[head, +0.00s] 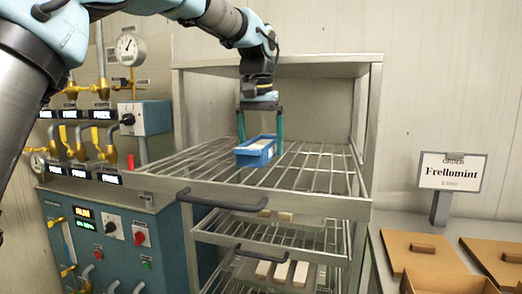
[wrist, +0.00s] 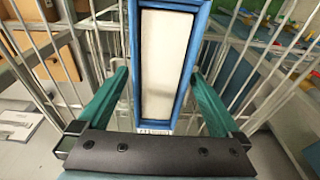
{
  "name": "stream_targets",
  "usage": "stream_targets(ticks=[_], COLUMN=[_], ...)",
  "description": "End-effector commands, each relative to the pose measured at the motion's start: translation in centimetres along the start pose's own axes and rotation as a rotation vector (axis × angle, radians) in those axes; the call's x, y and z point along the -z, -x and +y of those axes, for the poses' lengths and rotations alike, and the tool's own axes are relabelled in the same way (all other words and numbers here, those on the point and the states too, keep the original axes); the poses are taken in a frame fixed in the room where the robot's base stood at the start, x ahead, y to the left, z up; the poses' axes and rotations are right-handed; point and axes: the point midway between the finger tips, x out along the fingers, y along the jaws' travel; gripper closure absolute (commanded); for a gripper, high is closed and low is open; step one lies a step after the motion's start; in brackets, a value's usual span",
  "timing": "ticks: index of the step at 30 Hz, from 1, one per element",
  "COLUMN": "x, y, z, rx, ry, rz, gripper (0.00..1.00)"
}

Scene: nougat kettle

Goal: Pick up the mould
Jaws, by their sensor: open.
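The mould (head: 255,153) is a blue rectangular tray with a pale filling, on the top wire shelf of the metal rack. In the wrist view the mould (wrist: 190,30) runs lengthwise away from me, its near end close to the fingertips. My gripper (head: 261,138) is above the shelf with its two green fingers pointing down, one at each side of the mould. In the wrist view my gripper (wrist: 160,76) is open, with a gap showing between each finger and the mould. The mould's underside is hidden.
The top wire shelf (head: 310,178) has a dark handle (head: 222,201) and bare bars around the mould. Lower shelves hold pale bars (head: 282,270). A teal control cabinet (head: 115,225) stands left. A "Frellomint" sign (head: 452,172) and brown boxes (head: 425,252) are on the right table.

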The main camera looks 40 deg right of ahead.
Motion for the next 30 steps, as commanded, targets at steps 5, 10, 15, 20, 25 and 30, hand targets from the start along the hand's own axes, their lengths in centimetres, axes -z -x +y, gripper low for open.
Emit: stream_targets(ticks=[5,10,15,20,25,30], x=[-0.04,-0.04,-0.04,-0.04,-0.05,-0.04], y=[-0.24,-0.30,-0.29,-0.28,-0.28,-0.27], z=[-0.01,-0.01,0.00,0.00,0.00,0.00], rx=[0.000,0.000,0.000,0.000,0.000,0.000], ry=[0.000,0.000,0.000,0.000,0.000,0.000], rz=[0.000,0.000,0.000,0.000,0.000,0.000], gripper=[0.00,0.00,0.07,0.25,0.44,0.63])
